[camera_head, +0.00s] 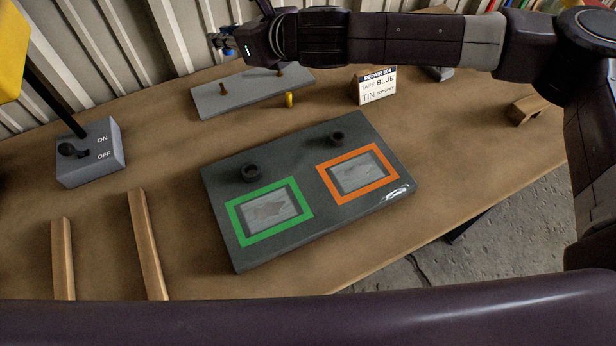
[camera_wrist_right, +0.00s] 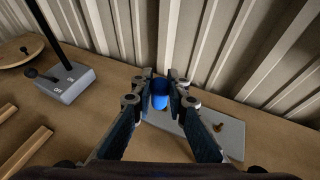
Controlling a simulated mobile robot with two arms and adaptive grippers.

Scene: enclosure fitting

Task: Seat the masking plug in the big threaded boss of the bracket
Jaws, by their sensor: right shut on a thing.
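The masking plug, a blue cylinder (camera_wrist_right: 160,94), is between the fingertips of my right gripper (camera_wrist_right: 160,88) in the right wrist view. My right gripper (camera_head: 226,42) is shut on it, up at the back left in the head view, above and left of the rack plate. The bracket appears to be the dark grey slab (camera_head: 325,212) in the middle of the table. My left gripper is not in view.
A light grey plate (camera_head: 240,97) with brass-coloured pegs lies at the back; a yellow peg (camera_head: 289,100) stands by its front edge. A repair sign (camera_head: 375,89), switch box (camera_head: 95,155) and wooden strips (camera_head: 146,245) surround the slab. A corrugated wall (camera_wrist_right: 240,60) closes the back.

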